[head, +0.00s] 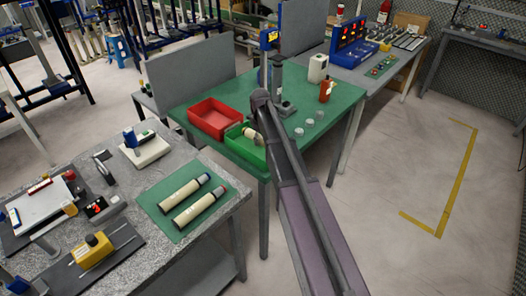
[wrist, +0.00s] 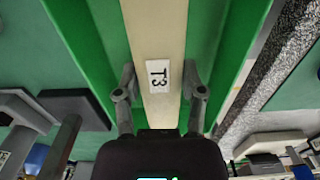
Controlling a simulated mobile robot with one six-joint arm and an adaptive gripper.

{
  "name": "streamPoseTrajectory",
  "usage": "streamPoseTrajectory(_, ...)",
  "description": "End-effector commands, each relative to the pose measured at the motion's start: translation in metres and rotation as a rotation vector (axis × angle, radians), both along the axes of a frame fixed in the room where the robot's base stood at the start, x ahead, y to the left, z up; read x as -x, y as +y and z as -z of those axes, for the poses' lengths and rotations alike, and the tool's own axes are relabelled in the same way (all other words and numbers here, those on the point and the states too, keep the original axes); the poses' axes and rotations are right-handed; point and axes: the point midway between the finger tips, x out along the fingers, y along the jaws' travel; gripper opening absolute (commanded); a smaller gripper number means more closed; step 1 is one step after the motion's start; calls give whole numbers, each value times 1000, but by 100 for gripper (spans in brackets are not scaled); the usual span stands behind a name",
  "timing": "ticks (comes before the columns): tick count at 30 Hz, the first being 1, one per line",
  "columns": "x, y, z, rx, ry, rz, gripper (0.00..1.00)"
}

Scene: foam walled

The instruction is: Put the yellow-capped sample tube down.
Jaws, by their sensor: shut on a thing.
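My gripper (wrist: 160,78) is shut on a cream sample tube (wrist: 158,35) with a label reading T3. The fingers lie on either side of its body. In the wrist view the tube's ends are out of frame, so its cap does not show. Green tray walls (wrist: 85,40) run along both sides of it. In the head view the tube (head: 250,134) lies slanted at the small green tray (head: 246,153), partly behind my arm. My gripper is not clearly visible there. I cannot tell whether the tube touches the tray floor.
A red tray (head: 214,119) stands left of the green one on the green-topped table (head: 190,91). Two cream tubes lie on a green mat (head: 166,218) on the speckled bench.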

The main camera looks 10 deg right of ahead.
Motion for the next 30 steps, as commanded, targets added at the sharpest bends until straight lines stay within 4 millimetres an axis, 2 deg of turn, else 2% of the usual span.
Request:
streamPoseTrajectory(17, 0, 0, 7, 0, 0, 0, 0)
streamPoseTrajectory(30, 0, -1, 39, 0, 0, 1, 0)
